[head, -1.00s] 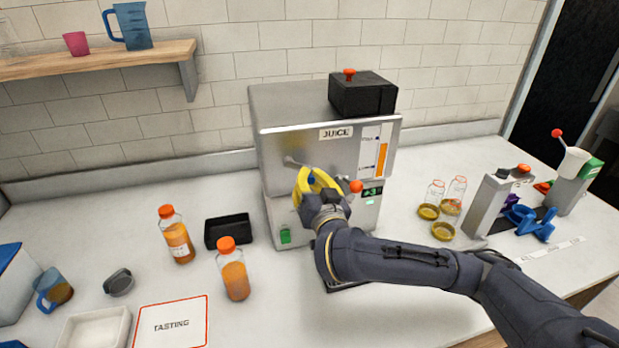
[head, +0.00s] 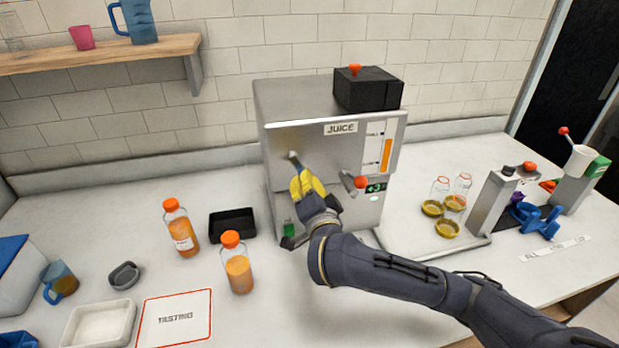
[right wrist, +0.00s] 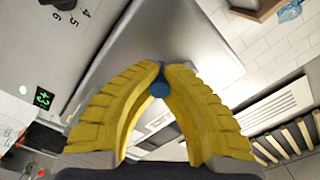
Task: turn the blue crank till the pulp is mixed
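The steel juice machine (head: 310,140) stands at the back of the counter with a JUICE label on its front. A grey crank arm (head: 294,160) comes out of its front and runs down to my right gripper (head: 303,180). In the right wrist view the yellow fingers (right wrist: 164,72) are closed around the crank's blue handle (right wrist: 159,89), whose round end shows between them. In the head view the fingers hide the handle. The pulp is not visible inside the machine. My left gripper is in neither view.
A red-knobbed lever (head: 360,182) sticks out just right of my gripper. Two orange-capped juice bottles (head: 238,270) and a black tray (head: 232,224) stand to the left. Glass jars and lids (head: 447,228) sit to the right. The counter in front of the bottles holds a TASTING mat (head: 175,318).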

